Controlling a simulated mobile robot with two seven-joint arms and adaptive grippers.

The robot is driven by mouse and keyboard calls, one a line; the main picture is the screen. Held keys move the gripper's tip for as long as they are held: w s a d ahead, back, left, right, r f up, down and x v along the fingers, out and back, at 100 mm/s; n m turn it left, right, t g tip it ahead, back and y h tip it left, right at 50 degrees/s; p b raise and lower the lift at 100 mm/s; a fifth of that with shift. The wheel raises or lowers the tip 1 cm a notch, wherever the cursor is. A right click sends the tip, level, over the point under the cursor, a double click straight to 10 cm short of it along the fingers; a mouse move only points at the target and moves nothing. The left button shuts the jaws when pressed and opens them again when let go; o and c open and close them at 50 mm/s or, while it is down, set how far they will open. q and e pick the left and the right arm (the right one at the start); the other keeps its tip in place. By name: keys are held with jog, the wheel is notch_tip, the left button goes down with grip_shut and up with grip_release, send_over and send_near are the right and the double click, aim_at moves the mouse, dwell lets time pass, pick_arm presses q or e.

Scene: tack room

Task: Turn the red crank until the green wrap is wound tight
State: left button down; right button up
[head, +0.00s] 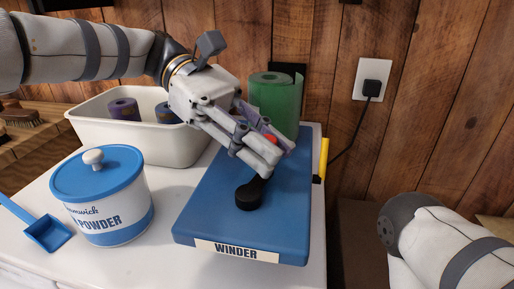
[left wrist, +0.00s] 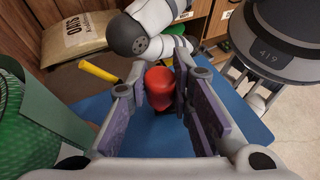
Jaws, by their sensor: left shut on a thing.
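The blue winder (head: 210,210) stands on the white top, with its label facing me. Its crank has a black arm on a round hub (head: 249,196) and a red knob (head: 271,138). My left gripper (head: 276,153) reaches down from the upper left and is shut on the red knob. In the left wrist view the red knob (left wrist: 160,84) sits between the purple-padded fingers (left wrist: 159,100). The green wrap (head: 273,94) stands as an upright roll at the back of the winder; in the left wrist view it also shows at the left edge (left wrist: 22,118). My right gripper is out of view.
A lidded blue and white powder tub (head: 103,200) and a blue scoop (head: 47,233) stand at the left. Behind is a white bin (head: 180,148) with rolls. A yellow handle (head: 323,158) is at the winder's right side. A plug (head: 372,88) is on the wall.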

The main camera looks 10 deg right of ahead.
pick_arm(q)
jog(key=shift+s+d+f+m+g+y+b, duration=0.15)
jog(key=shift+m+g+y+b, duration=0.15)
jog(key=shift+m+y, duration=0.15)
jog(key=shift+s+d+r+m+g+y+b, duration=0.1)
jog(key=shift+m+g+y+b, duration=0.05)
jog(key=shift+m+g+y, duration=0.25)
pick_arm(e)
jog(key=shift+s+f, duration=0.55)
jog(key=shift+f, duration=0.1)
pick_arm(q)
jog(key=c, duration=1.4)
grip_release()
